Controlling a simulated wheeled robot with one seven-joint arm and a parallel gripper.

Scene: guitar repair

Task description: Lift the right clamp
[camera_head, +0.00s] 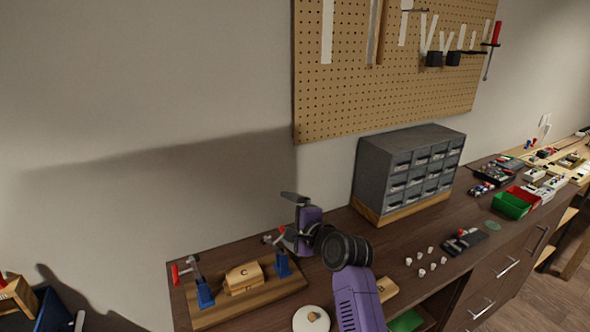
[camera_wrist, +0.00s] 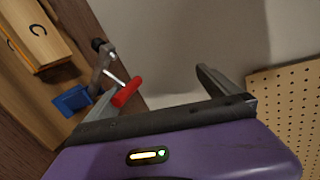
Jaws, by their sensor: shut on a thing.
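The right clamp (camera_head: 282,266), with a blue base and metal bar, stands at the right end of a wooden board (camera_head: 215,312). In the wrist view its blue part (camera_wrist: 72,99) and red handle (camera_wrist: 127,92) show beside my left finger. The exact contact is partly hidden, and a wide gap shows right of the handle. The left clamp (camera_head: 204,293), with a red handle, stands at the board's left end.
A wooden block marked C (camera_head: 243,278) lies between the clamps. A white round item (camera_head: 311,319) stands in front. A grey drawer cabinet (camera_head: 410,165) stands to the right against the wall, below a pegboard (camera_head: 390,95). Several small white pieces (camera_head: 421,272) lie on the dark bench.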

